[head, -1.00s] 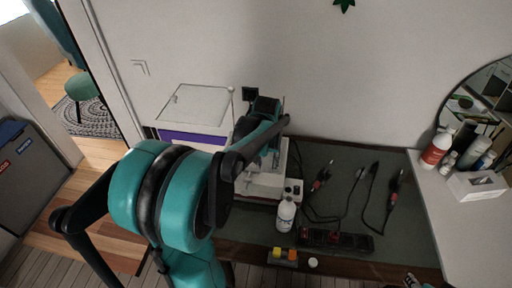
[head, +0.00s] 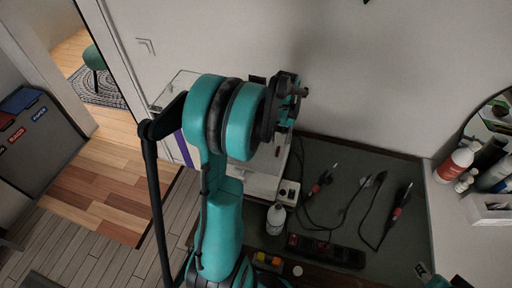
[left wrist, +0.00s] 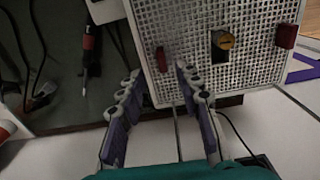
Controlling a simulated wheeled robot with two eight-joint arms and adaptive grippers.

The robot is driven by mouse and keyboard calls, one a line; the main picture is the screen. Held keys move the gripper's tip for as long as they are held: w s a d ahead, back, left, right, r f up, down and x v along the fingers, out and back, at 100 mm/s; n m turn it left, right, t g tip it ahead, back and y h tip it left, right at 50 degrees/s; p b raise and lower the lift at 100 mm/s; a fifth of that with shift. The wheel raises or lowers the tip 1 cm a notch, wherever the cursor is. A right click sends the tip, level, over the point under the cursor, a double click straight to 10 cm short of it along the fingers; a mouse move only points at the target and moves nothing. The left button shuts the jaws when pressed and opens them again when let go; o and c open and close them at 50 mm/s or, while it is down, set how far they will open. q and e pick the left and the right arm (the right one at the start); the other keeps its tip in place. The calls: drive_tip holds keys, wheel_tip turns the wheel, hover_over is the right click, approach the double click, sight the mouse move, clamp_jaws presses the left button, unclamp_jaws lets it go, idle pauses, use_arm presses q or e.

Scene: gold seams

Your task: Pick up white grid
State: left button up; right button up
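The white grid (left wrist: 225,60) is a perforated white plate at the upper right of the left wrist view. Red blocks and a brass-coloured knob sit on it. My left gripper (left wrist: 156,75) is open, its fingers spread apart with nothing held. The right-hand finger overlaps the grid's lower left part in that view; the left-hand finger is beside its left edge. I cannot tell whether they touch. In the head view my left gripper (head: 292,90) is above the white device, and my arm hides much of that area. Only a small part of my right arm's end shows at the bottom right corner.
A dark green mat (head: 345,185) holds soldering tools with cables and a black power strip (head: 328,251). A white bottle (head: 276,218) stands next to the device. Several bottles and a white box (head: 490,208) are at the right. The wall is close behind.

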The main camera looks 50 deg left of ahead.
sight(278, 149)
use_arm(q)
drive_tip(key=shift+s+f, duration=0.1)
drive_tip(key=shift+f, duration=0.35)
drive_tip(key=f+b, duration=0.1)
drive_tip(key=f, duration=0.3)
drive_tip(key=shift+a+f+b, duration=0.2)
drive_tip(key=shift+f+b, duration=0.05)
drive_tip(key=shift+b, duration=0.1)
drive_tip(key=shift+r, duration=0.1)
clamp_jaws()
